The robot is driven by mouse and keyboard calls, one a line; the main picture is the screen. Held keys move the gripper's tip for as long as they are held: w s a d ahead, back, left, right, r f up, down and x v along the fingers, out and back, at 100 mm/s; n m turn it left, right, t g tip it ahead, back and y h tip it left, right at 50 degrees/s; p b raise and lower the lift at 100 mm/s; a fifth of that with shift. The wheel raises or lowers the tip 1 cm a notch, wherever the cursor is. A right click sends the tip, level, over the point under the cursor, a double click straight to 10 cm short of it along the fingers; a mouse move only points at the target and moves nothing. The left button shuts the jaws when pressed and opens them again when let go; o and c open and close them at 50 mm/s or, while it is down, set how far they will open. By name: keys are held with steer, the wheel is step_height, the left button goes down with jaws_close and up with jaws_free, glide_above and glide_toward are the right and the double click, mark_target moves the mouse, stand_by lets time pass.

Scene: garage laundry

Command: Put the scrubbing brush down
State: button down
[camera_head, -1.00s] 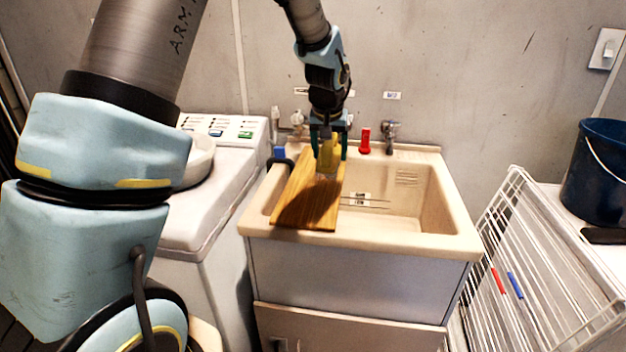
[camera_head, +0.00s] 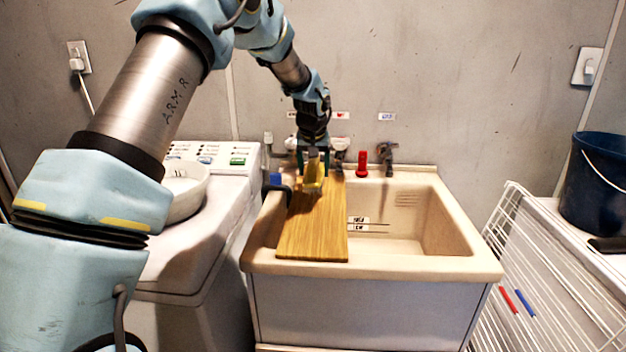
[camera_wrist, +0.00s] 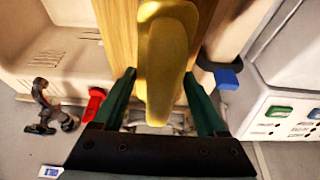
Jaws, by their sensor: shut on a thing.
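The yellow scrubbing brush (camera_head: 315,178) is held in my gripper (camera_head: 313,160) over the far part of a wooden board (camera_head: 314,235). In the wrist view, the brush's smooth yellow body (camera_wrist: 165,55) lies between the two dark green fingers of my gripper (camera_wrist: 160,85). The wooden board (camera_wrist: 117,30) shows behind it. The brush's underside is hidden, and I cannot tell whether it touches the board. The board lies along the left side of the beige sink (camera_head: 440,262).
A red tap (camera_head: 362,163) and a metal tap (camera_head: 387,155) stand behind the sink. A washing machine (camera_head: 225,215) with a white bowl (camera_head: 185,200) is at left. A wire rack (camera_head: 545,265) and blue bucket (camera_head: 597,185) are at right. The board's near half is clear.

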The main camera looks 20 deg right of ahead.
mark_target(314, 161)
steer(key=shift+f+p, duration=0.5)
steer(key=shift+f, duration=1.35)
steer(key=shift+f, duration=0.2)
jaws_free()
steer(key=shift+r, duration=0.3)
steer(key=b+v, duration=0.3)
steer(key=v, duration=0.8)
steer(key=shift+s+a+r, duration=0.1)
steer(key=shift+s+r, duration=0.15)
steer(key=shift+r, duration=0.1)
